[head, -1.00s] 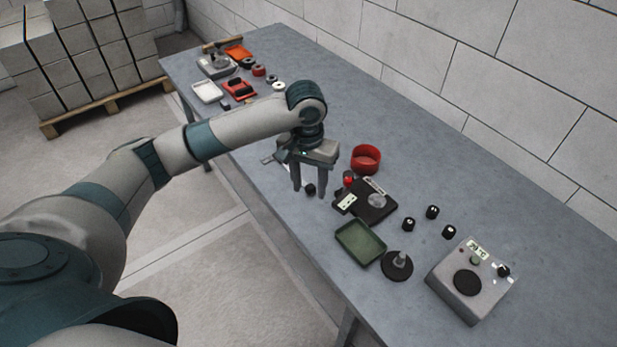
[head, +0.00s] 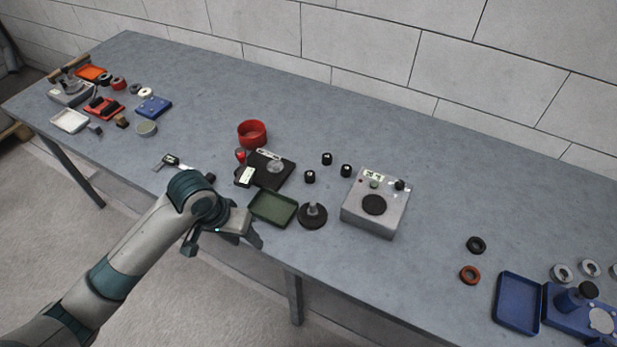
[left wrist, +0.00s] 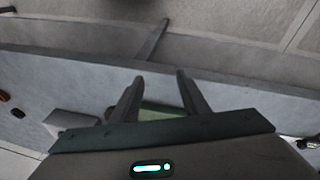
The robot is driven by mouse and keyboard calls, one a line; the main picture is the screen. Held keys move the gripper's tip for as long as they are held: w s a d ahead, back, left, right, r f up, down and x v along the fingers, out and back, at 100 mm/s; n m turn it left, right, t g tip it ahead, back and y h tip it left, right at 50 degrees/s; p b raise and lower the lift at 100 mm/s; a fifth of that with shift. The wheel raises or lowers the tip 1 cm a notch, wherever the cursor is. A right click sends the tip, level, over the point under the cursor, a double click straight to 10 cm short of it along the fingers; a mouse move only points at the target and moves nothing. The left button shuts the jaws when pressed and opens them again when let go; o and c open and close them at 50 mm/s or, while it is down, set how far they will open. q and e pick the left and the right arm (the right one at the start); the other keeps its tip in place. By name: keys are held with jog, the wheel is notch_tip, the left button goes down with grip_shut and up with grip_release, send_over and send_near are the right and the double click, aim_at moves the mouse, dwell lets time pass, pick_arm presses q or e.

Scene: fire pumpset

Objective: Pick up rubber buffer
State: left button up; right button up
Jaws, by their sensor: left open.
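Several small black cylinders, which look like rubber buffers, stand on the table: one behind (head: 327,158), one at the front left (head: 309,176) and one by the grey box (head: 346,170). Another small black piece (head: 211,178) shows just behind my left wrist, partly hidden. My left gripper (head: 222,243) is open and empty at the table's front edge, left of the green tray (head: 273,207). In the left wrist view its two fingers (left wrist: 158,88) are apart with nothing between the tips. My right gripper is not in view.
On the grey table (head: 420,160) are a red ring (head: 252,133), a black plate fixture (head: 271,172), a round black stand (head: 312,216) and a grey box (head: 372,212). A blue tray (head: 518,303) lies at right. Parts crowd the far left. The back middle is clear.

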pick_arm(q)
jog(key=s+a+f+t+y, duration=0.1)
jog(key=s+a+f, duration=0.15)
jog(key=s, duration=0.35)
jog(key=s+a+f, duration=0.1)
jog(key=s+f, duration=0.3)
jog(key=s, duration=0.2)
jog(key=s+a+f+t+y, duration=0.1)
jog(key=s+f, duration=0.2)
jog(key=s, duration=0.4)
jog(key=s+a+f+g+b, duration=0.1)
jog(key=s+f, duration=0.2)
jog(key=f, duration=1.2)
jog(key=s+a+f+g, duration=0.15)
jog(key=s+f, duration=0.25)
jog(key=f, duration=1.1)
jog(key=s+a+f, duration=0.3)
jog(key=s+f, duration=1.1)
jog(key=s, duration=0.1)
jog(key=shift+s+y+b, duration=0.25)
jog(key=shift+y+b, duration=0.05)
jog(key=shift+b, duration=0.15)
